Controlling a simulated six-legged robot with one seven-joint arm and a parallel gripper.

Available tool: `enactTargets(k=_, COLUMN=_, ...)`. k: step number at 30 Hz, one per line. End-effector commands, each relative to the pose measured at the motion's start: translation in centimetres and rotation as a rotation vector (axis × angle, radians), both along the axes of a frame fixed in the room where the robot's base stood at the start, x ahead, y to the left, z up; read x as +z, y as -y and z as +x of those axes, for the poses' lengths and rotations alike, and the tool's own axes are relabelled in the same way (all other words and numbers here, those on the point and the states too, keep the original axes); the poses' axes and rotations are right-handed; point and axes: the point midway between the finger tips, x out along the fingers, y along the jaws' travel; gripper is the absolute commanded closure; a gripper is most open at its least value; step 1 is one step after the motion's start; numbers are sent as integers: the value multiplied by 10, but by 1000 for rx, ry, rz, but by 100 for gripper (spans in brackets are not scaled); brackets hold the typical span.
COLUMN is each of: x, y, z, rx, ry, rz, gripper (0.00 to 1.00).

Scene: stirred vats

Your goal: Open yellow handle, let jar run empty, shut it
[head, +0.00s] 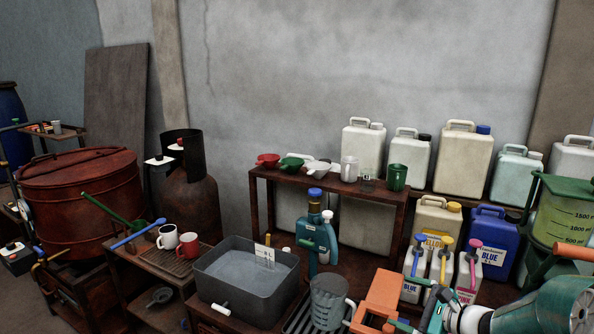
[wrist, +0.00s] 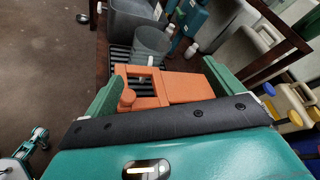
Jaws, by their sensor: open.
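A clear jar with green content (head: 565,212) and millilitre marks stands at the right edge in the head view, partly cut off. I see no yellow handle on its visible part. A yellow-orange bar (head: 48,258) shows low by the red vat at the far left; I cannot tell whether it is a handle. My gripper (wrist: 163,72) is open, its green fingers apart in the wrist view. In the head view the orange piece (head: 380,297) is right of the measuring jug.
A clear measuring jug (head: 328,300) stands on a slatted grate beside a grey tub of liquid (head: 246,282). Pump bottles (head: 441,266) and a blue canister (head: 489,240) crowd the right. A shelf (head: 290,178) with scoops and mugs stands behind. The red vat (head: 78,190) is far left.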

Motion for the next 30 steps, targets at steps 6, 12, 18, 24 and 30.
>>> enactTargets(k=6, x=29, y=-92, z=-51, rx=353, ry=-6, rz=-361, gripper=8)
enactTargets(k=12, x=46, y=-139, z=-108, rx=629, ry=18, rz=-696, gripper=8)
enactTargets(k=18, x=62, y=-159, z=-164, rx=858, ry=76, rz=-1035, gripper=8)
enactTargets(k=24, x=80, y=-158, z=-212, rx=1032, ry=163, rz=-1378, gripper=8)
enactTargets(k=30, x=98, y=-147, z=-244, rx=1133, ry=256, rz=-1669, gripper=8)
